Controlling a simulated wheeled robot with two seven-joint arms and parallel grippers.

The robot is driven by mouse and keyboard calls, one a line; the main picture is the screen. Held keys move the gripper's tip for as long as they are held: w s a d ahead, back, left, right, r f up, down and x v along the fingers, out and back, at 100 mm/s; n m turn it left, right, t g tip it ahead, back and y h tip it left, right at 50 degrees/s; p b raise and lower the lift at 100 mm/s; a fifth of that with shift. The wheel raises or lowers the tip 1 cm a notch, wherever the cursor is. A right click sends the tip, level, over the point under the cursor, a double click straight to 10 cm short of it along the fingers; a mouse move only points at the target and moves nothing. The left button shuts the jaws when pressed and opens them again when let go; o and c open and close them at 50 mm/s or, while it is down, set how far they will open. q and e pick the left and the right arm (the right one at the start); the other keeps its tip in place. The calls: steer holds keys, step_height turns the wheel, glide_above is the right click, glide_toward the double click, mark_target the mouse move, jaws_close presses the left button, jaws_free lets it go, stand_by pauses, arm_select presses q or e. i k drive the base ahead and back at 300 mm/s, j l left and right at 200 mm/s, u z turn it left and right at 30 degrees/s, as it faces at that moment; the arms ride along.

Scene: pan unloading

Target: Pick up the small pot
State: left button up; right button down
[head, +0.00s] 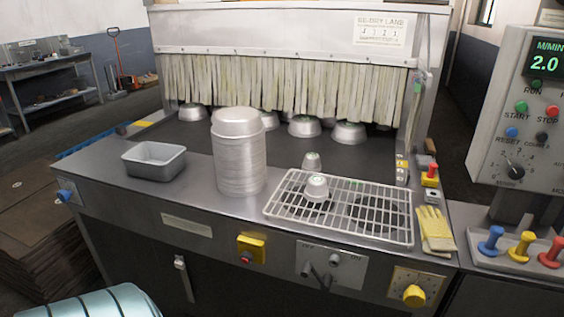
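A small upturned metal pot (317,188) with a greenish mark on its base sits on the wire rack (283,208), near its left side. A second small upturned metal pot (311,160) stands just behind it, by the rack's back edge; its lower part is partly hidden. I cannot tell which one the task calls the small pot. Neither of my grippers is in view, and nothing is touching either pot.
A tall stack of round pans (240,165) stands left of the rack. A rectangular metal pan (154,160) lies further left. Several larger upturned pots (305,127) sit under the strip curtain (290,88). Yellow gloves (435,228) lie right of the rack.

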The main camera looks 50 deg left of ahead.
mark_target(311, 163)
steer(key=u, duration=1.3)
steer(key=i+l, duration=0.15)
steer(key=l, duration=0.2)
steer(key=i+l, duration=0.15)
steer(key=l, duration=0.25)
steer(key=i+l+z, duration=0.1)
steer(key=l, duration=0.25)
steer(key=i+l, duration=0.25)
steer(key=l, duration=0.15)
